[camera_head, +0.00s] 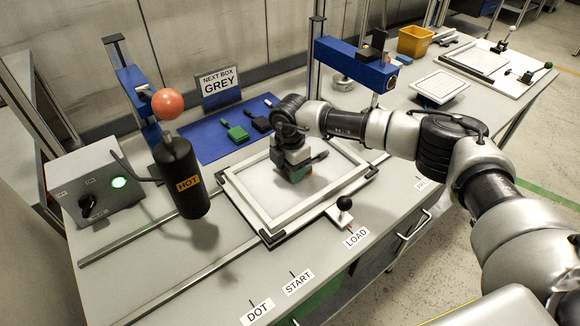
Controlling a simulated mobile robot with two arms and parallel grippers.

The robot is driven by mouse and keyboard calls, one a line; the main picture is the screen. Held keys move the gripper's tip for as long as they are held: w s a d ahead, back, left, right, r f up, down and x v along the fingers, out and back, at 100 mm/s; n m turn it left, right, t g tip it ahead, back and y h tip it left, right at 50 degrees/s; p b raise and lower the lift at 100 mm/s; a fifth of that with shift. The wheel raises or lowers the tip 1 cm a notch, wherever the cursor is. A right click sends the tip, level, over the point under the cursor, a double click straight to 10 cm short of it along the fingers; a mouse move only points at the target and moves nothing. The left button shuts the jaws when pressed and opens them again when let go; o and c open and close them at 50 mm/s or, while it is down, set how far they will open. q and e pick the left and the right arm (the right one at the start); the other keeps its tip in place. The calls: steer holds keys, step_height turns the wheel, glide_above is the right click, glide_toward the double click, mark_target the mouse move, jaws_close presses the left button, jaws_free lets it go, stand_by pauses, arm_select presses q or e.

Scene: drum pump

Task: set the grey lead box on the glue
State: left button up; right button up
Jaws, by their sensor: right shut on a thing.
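My right gripper (293,160) reaches in from the right and points down over the framed white plate (260,181). It is shut on a dark grey box (318,157), which is mostly hidden by the fingers; a short stub sticks out to the right. Just below the fingers, a small patch of orange and green (299,176) shows low over the plate. I cannot tell whether the box touches anything below it, and no glue can be clearly made out. My left gripper is not in view.
A black HOT cylinder (183,180) with an orange ball stands left of the plate. A green box (237,133) and a black box (262,125) lie on the blue mat (203,143), before a "NEXT BOX GREY" sign (218,87). A black-knobbed lever (344,204) is at LOAD.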

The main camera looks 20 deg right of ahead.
steer(key=o, duration=0.9)
steer(key=shift+f, duration=0.1)
steer(key=shift+r, duration=0.35)
step_height(320, 180, up, 12)
steer(key=shift+f+b, duration=0.15)
steer(key=shift+b, duration=0.6)
